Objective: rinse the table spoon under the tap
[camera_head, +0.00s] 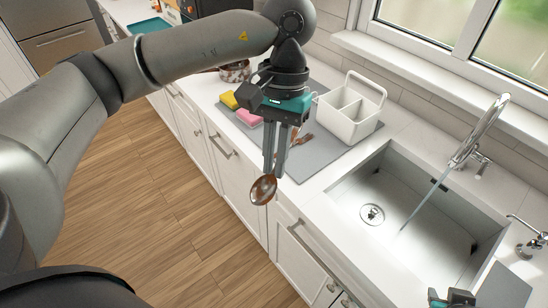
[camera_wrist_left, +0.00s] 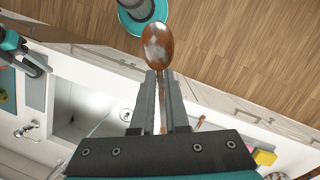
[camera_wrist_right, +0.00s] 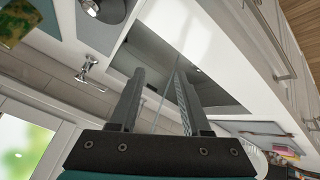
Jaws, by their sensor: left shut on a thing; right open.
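The table spoon (camera_head: 263,189) has brown stains on its metal bowl, which also fills the middle of the left wrist view (camera_wrist_left: 157,45). My left gripper (camera_head: 275,172) is shut on its handle, bowl pointing down, in front of the counter edge and left of the sink. The tap (camera_head: 478,130) arches over the sink (camera_head: 440,240), and a thin water stream (camera_head: 425,203) falls from it into the basin. My right gripper (camera_wrist_right: 157,80) is open and empty; only part of it shows at the bottom right of the head view.
A white caddy (camera_head: 352,112) stands on a grey mat (camera_head: 318,160) left of the sink. A yellow sponge (camera_head: 228,99) and a pink sponge (camera_head: 247,118) lie near the mat's left end. A small dispenser (camera_head: 530,235) stands at the sink's right. A window ledge runs behind.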

